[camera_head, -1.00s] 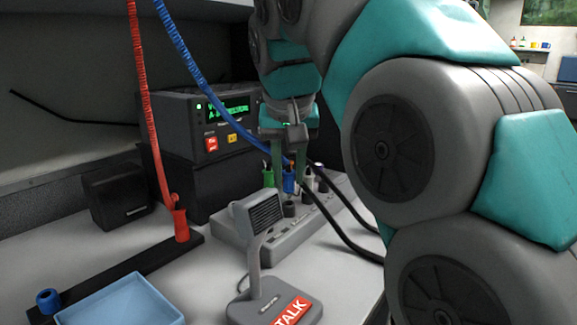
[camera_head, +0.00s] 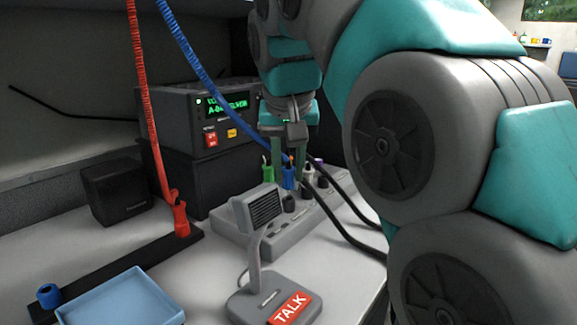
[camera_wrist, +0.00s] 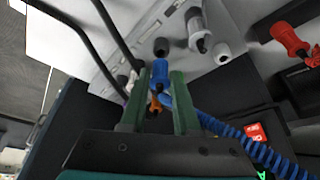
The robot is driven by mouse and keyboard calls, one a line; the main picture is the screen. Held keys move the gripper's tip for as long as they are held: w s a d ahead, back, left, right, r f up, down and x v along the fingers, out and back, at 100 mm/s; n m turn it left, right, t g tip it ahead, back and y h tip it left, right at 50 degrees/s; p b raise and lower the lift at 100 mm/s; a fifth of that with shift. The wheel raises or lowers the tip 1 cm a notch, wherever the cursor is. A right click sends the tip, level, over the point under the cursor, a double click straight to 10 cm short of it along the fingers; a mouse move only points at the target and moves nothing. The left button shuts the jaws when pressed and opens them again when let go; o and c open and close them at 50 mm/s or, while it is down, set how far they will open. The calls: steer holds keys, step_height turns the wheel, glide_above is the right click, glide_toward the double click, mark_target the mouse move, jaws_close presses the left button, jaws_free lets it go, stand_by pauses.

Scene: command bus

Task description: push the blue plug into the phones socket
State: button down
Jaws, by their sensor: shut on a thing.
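The blue plug (camera_head: 288,177) with its coiled blue cord is held upright between the fingers of my gripper (camera_head: 289,172), over the grey socket strip. In the wrist view the blue plug (camera_wrist: 159,73) shows between the green fingertips (camera_wrist: 159,90), and the gripper is shut on it. The grey socket strip (camera_head: 233,233) lies on the table below. Its label for the phones socket is too small to read. Whether the plug's tip is inside a socket is hidden from view.
A microphone (camera_head: 262,215) on a TALK base stands in front. A red plug (camera_head: 180,219) sits in the black rail; a blue tray (camera_head: 122,300) lies at front left.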

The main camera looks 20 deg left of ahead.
steer(key=shift+f+b, duration=0.45)
steer(key=shift+f, duration=0.7)
stand_by(1.9)
steer(key=c, duration=0.6)
jaws_free()
steer(key=shift+o, duration=0.2)
steer(key=shift+r, duration=0.1)
steer(key=shift+r+p, duration=1.95)
steer(key=shift+r, duration=0.6)
steer(key=shift+r+p, duration=0.3)
steer(key=shift+r, duration=1.15)
steer(key=shift+f, duration=0.1)
